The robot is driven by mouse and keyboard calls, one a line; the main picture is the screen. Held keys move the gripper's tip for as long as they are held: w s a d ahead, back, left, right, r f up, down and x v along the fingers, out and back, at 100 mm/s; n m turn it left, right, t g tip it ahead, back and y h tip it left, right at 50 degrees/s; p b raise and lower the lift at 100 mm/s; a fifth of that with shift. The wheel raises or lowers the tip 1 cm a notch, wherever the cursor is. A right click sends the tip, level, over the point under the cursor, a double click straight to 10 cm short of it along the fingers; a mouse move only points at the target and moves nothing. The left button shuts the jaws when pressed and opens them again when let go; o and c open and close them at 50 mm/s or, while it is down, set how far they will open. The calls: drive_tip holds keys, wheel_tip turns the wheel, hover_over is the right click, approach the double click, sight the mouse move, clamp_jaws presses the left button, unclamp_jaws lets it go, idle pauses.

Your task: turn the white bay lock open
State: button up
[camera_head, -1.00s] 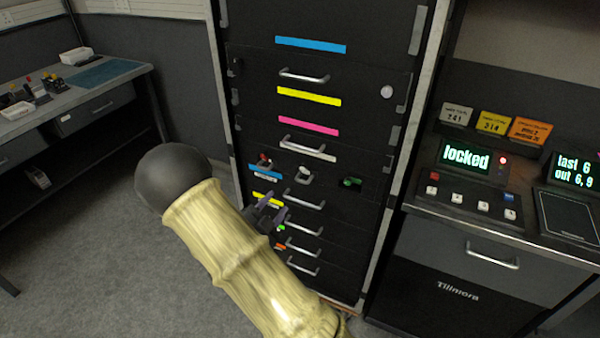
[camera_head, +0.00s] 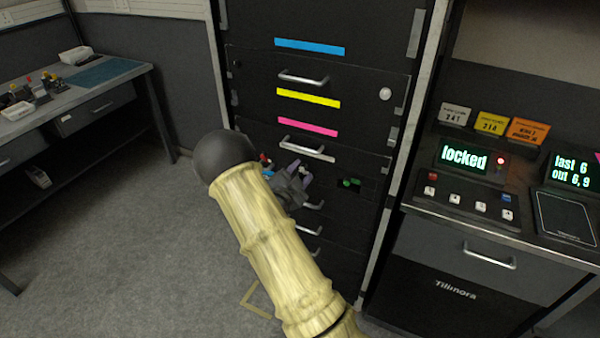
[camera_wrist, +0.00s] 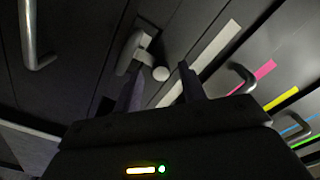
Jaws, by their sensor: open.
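The white bay lock (camera_wrist: 160,73) shows in the wrist view as a pale round knob on a light lever and mount against the dark cabinet face. In the head view it is mostly hidden behind my fingers. My gripper (camera_wrist: 160,88) is open, with one finger on each side of the knob's lower side in the wrist view. The knob appears at or just beyond the fingertips; I cannot tell whether they touch it. In the head view, my gripper (camera_head: 300,172) is close to the cabinet face, left of a green knob (camera_head: 350,183).
The black cabinet (camera_head: 345,65) has several drawers with protruding metal handles (camera_head: 303,78). A red knob (camera_head: 264,158) sits left of my gripper. At right, a display (camera_head: 465,156) reads "locked" beside a red light. A workbench (camera_head: 100,90) stands left; the floor between is open.

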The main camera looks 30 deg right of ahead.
drive_tip(key=shift+w, duration=0.1)
clamp_jaws()
